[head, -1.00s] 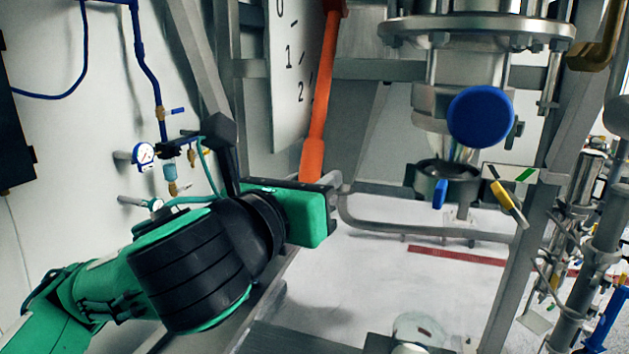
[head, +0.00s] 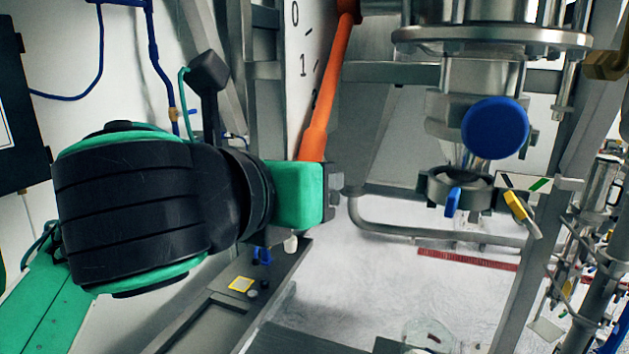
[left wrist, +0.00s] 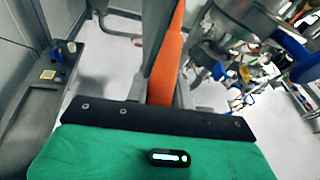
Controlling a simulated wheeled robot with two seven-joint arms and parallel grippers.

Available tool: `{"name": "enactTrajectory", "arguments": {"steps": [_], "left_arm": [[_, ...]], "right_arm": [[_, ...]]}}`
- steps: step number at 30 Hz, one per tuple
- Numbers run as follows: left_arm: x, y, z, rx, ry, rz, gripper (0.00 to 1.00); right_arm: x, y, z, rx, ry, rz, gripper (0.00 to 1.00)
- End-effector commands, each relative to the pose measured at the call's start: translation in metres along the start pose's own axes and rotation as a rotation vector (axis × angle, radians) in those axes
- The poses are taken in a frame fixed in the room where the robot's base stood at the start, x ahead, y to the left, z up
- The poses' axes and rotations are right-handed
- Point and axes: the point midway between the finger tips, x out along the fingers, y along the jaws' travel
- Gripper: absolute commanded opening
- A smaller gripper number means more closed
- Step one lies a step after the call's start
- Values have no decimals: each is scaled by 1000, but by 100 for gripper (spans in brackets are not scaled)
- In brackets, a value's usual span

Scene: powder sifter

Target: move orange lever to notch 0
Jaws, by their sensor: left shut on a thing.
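The orange lever (head: 332,85) hangs down from its pivot at the top, beside a white scale plate (head: 302,68) with the marks 0 and 1 showing. The lower part of the scale is behind the lever. My left gripper (head: 333,188) is at the lever's lower end and shut on it. In the left wrist view the lever (left wrist: 165,70) runs into the gripper (left wrist: 155,108), between the dark jaws. The fingertips are partly hidden by the green gripper body. My right gripper is in neither view.
A steel sifter outlet with a blue round knob (head: 495,128) stands to the right of the lever. A bent steel pipe (head: 430,232) runs below it. A grey bench with a yellow-framed button (head: 240,285) lies below my left arm.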

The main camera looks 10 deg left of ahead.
Motion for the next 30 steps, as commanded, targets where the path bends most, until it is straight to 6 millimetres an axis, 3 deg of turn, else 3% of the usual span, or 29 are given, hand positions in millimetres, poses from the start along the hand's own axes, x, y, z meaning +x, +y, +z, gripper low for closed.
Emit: {"name": "enactTrajectory", "arguments": {"steps": [5, 6, 9, 20, 30], "left_arm": [[0, 0, 2, -2, -7, 1, 0], [0, 0, 2, -2, -7, 1, 29], [0, 0, 2, -2, -6, 0, 45], [-4, 0, 0, 0, -5, 0, 45], [-52, 0, -2, 1, -11, -2, 45]], "right_arm": [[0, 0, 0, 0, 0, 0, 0], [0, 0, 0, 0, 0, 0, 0], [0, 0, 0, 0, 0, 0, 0], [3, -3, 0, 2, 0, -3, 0], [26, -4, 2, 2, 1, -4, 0]]}}
